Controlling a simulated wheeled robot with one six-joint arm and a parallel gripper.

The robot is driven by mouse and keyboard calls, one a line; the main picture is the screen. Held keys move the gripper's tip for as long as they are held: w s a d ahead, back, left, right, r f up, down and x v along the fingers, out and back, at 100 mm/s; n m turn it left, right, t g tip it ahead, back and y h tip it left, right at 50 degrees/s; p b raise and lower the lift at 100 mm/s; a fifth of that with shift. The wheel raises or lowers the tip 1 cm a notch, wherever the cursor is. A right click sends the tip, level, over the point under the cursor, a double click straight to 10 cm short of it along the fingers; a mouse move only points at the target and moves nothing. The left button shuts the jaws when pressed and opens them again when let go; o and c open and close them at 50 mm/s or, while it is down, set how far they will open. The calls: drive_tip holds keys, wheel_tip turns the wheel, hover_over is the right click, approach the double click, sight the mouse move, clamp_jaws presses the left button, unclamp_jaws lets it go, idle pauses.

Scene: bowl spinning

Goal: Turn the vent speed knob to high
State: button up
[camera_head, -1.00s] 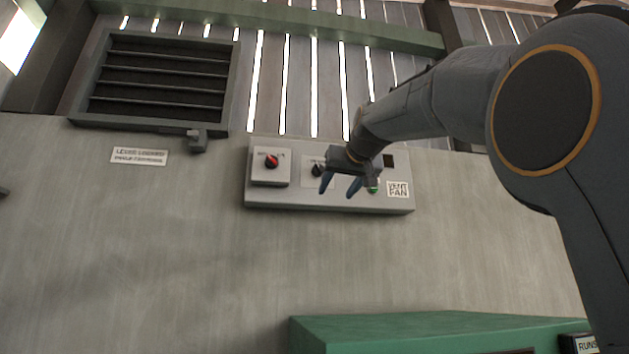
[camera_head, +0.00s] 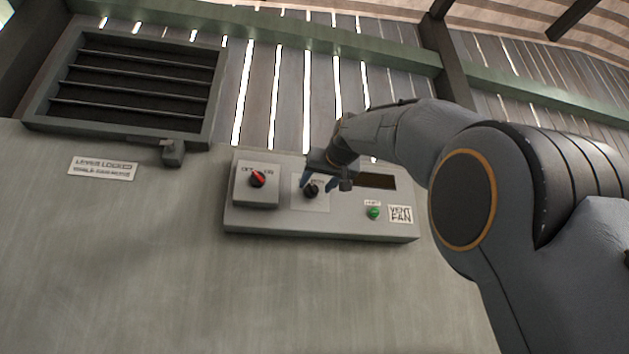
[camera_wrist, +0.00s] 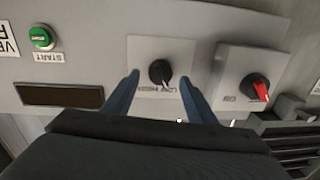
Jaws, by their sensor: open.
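The vent speed knob (camera_head: 311,191) is a small black dial on a pale plate in the middle of the grey control panel (camera_head: 290,227). In the wrist view the black knob (camera_wrist: 160,73) has a light pointer mark aimed down toward its printed labels, which are hard to read. My gripper (camera_head: 321,186) is at the knob's plate. In the wrist view my gripper (camera_wrist: 159,76) is open, with one blue-grey finger on each side of the knob. Gaps show between fingers and knob; I cannot tell how far the tips stand from the panel.
A red-and-black switch (camera_head: 258,179) sits left of the knob. A green start button (camera_head: 373,213), a dark display (camera_head: 376,181) and a VENT FAN label (camera_head: 400,214) lie to the right. A louvred vent (camera_head: 135,85) with a lever (camera_head: 172,152) is at upper left.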

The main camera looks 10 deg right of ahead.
sight(311, 191)
drive_tip(key=shift+w+a+p, duration=0.1)
drive_tip(key=shift+w+p, duration=0.25)
drive_tip(key=shift+w, duration=0.65)
drive_tip(key=c, duration=1)
drive_tip(key=shift+c, duration=0.2)
drive_tip(key=shift+m, duration=0.3)
drive_tip(key=m, duration=0.5)
drive_tip(key=shift+m+p, duration=0.35)
drive_tip(key=shift+m, duration=0.05)
drive_tip(key=m, duration=0.3)
drive_tip(key=m+p, duration=0.1)
drive_tip(key=m, duration=0.1)
drive_tip(key=shift+f+m+t+h, duration=0.15)
drive_tip(key=shift+m+t+h, duration=0.15)
drive_tip(key=shift+m+t, duration=0.1)
drive_tip(key=o, duration=1)
